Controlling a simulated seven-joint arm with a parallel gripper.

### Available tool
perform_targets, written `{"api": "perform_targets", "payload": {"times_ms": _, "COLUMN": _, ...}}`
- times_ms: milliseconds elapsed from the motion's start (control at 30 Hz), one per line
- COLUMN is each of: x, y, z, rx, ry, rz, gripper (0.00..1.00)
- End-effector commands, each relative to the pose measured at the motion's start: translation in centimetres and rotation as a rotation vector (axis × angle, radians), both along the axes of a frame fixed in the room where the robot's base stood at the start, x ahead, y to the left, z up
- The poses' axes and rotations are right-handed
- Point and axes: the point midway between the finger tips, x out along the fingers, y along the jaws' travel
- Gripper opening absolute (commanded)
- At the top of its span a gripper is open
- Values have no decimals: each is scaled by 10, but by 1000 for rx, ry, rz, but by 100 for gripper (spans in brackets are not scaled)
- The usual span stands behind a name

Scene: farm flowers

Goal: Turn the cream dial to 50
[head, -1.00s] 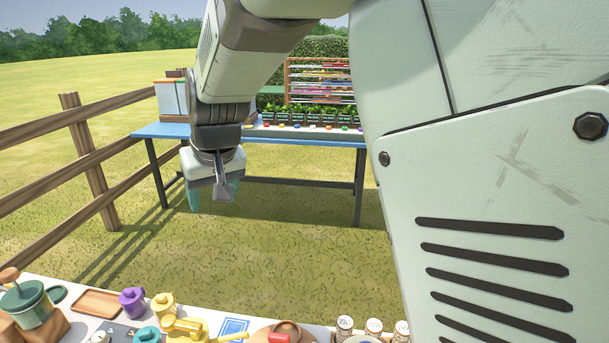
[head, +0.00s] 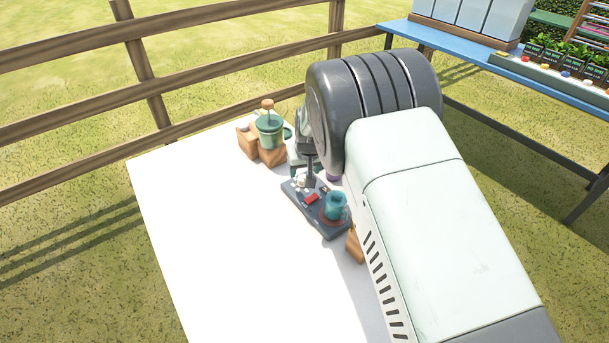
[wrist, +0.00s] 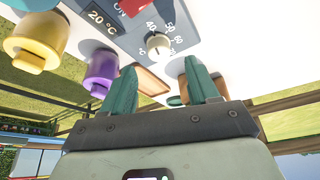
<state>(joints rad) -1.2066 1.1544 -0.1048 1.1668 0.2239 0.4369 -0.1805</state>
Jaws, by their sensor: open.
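The cream dial (wrist: 158,46) sits on a dark grey control panel (head: 325,222) on the white table. In the wrist view, numbers including 40, 50 and 60 are printed around it, and I cannot tell for sure where its pointer stands. My gripper (wrist: 163,72) is open and empty, its teal fingers spread in front of the dial and apart from it. In the head view my gripper (head: 303,163) is over the far end of the panel, partly hidden by my arm.
The table's left side (head: 220,240) looks clear.

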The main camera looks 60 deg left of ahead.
Motion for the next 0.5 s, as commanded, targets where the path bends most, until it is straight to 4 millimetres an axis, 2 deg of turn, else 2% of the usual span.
{"api": "perform_targets", "payload": {"times_ms": 33, "x": 2, "y": 3, "z": -11, "rx": -2, "ry": 0, "rz": 0, "gripper": 60}}
{"api": "perform_targets", "payload": {"times_ms": 200, "x": 6, "y": 13, "z": -35, "rx": -1, "ry": 0, "rz": 0, "gripper": 60}}
{"api": "perform_targets", "payload": {"times_ms": 500, "x": 8, "y": 19, "z": -49, "rx": 0, "ry": 0, "rz": -1, "gripper": 60}}
